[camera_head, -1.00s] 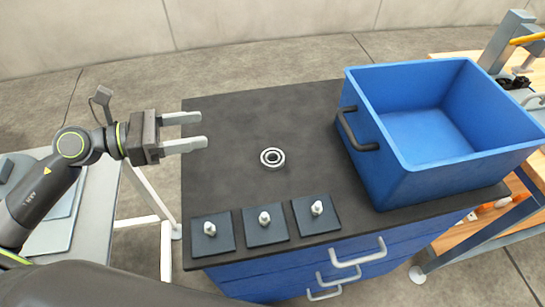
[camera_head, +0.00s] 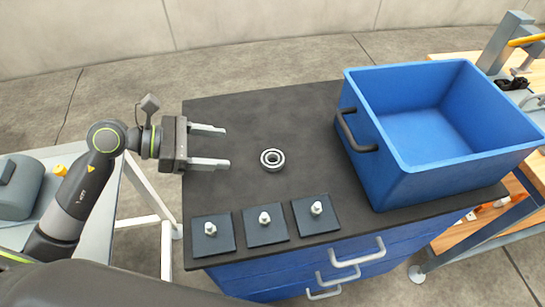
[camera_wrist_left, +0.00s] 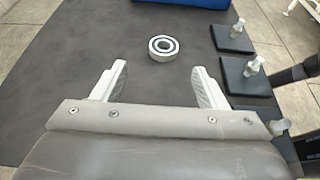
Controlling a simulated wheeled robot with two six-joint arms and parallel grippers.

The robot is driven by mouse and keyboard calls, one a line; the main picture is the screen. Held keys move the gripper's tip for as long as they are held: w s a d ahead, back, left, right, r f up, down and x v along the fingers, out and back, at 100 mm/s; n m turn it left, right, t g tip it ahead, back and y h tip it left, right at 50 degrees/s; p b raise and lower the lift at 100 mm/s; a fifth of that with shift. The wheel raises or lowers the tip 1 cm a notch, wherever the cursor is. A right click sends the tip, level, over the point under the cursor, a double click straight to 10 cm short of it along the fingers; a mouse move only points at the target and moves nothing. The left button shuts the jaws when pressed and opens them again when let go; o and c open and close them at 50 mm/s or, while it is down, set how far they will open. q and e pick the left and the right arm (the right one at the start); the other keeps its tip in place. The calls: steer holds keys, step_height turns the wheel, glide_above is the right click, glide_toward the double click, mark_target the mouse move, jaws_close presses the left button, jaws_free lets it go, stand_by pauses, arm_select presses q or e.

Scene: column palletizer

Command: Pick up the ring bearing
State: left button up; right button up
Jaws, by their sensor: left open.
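The ring bearing (camera_head: 272,160) is a small silver ring with a dark groove. It lies flat on the dark top of the blue workbench (camera_head: 255,110), left of the blue crate. In the left wrist view the bearing (camera_wrist_left: 163,47) lies ahead of the fingers, between their lines. My left gripper (camera_head: 226,147) is open and empty over the left part of the bench top, to the left of the bearing and apart from it. Its two fingers (camera_wrist_left: 158,85) show spread in the left wrist view. My right gripper is not in view.
A blue crate (camera_head: 407,177) with a grey handle stands on the bench's right side. Several black plates with upright pins, such as this plate (camera_head: 265,228), line the front edge. A wooden-topped table (camera_head: 520,190) stands at the right. The bench top around the bearing is clear.

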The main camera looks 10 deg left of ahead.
arm_select(q)
steer(key=p, duration=0.1)
glide_toward(279, 158)
steer(key=shift+w+d, duration=0.55)
steer(key=shift+w, duration=0.3)
steer(key=shift+w+d+f+p, duration=0.15)
steer(key=shift+d+f+p, duration=0.1)
steer(key=shift+d+f, duration=0.3)
steer(key=shift+w+d+f+p, duration=0.1)
steer(key=shift+d+f+p, duration=0.2)
steer(key=shift+d, duration=0.45)
steer(key=shift+w+d+f+p, duration=0.15)
steer(key=shift+d+f+p, duration=0.1)
steer(key=shift+d+f, duration=0.3)
steer(key=shift+w+d+f, duration=0.15)
steer(key=shift+d, duration=0.25)
steer(key=shift+c, duration=0.5)
steer(key=c, duration=1)
steer(key=shift+c, duration=0.2)
